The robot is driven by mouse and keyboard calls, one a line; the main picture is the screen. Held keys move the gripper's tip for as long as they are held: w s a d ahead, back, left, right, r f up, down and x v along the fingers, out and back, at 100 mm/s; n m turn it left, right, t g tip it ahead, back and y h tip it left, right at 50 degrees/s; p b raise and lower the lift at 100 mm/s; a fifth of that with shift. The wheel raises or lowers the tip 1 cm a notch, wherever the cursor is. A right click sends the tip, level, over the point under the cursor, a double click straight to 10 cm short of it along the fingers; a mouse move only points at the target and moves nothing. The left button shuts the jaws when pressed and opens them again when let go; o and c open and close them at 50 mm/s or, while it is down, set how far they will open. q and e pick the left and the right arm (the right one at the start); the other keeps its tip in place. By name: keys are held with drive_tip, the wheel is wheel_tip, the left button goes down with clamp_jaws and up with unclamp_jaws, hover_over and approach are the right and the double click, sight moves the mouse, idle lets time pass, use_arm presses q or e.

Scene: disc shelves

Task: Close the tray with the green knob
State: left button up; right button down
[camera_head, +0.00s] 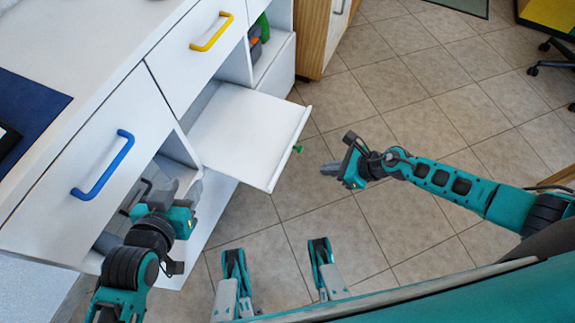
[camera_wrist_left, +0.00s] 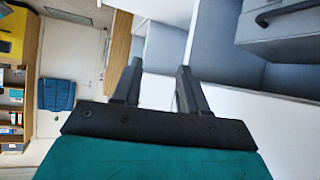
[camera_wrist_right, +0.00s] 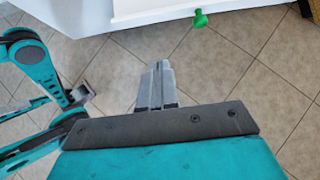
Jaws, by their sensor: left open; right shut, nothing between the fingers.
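The white tray (camera_head: 238,130) is pulled out of the cabinet, and its front panel faces right. The green knob (camera_head: 297,149) sits on the outer face of that panel. The knob (camera_wrist_right: 200,19) also shows at the top of the right wrist view, beyond my fingertips. My right gripper (camera_head: 328,169) is shut and empty, a little right of the knob and apart from it. My left gripper (camera_head: 180,188) is open and empty, in front of the cabinet left of the tray. Its open fingers (camera_wrist_left: 157,80) also show in the left wrist view.
The white cabinet has a drawer with a blue handle (camera_head: 103,166) and one with a yellow handle (camera_head: 211,32). A green object (camera_head: 262,26) stands in a compartment behind the tray. A wooden cabinet (camera_head: 312,38) stands farther back. The tiled floor (camera_head: 400,110) to the right is clear.

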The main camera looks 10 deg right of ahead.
sight(283, 167)
drive_tip(key=w+a+f+b, duration=0.1)
drive_tip(key=w+a+f, duration=0.1)
drive_tip(key=a, duration=0.1)
drive_tip(key=w+a+f+b, duration=0.1)
drive_tip(key=w+a+f, duration=0.1)
drive_tip(key=a, duration=0.1)
drive_tip(key=w+a+f+b, duration=0.2)
drive_tip(key=a, duration=0.1)
drive_tip(key=shift+f, duration=0.15)
drive_tip(key=shift+d, duration=0.1)
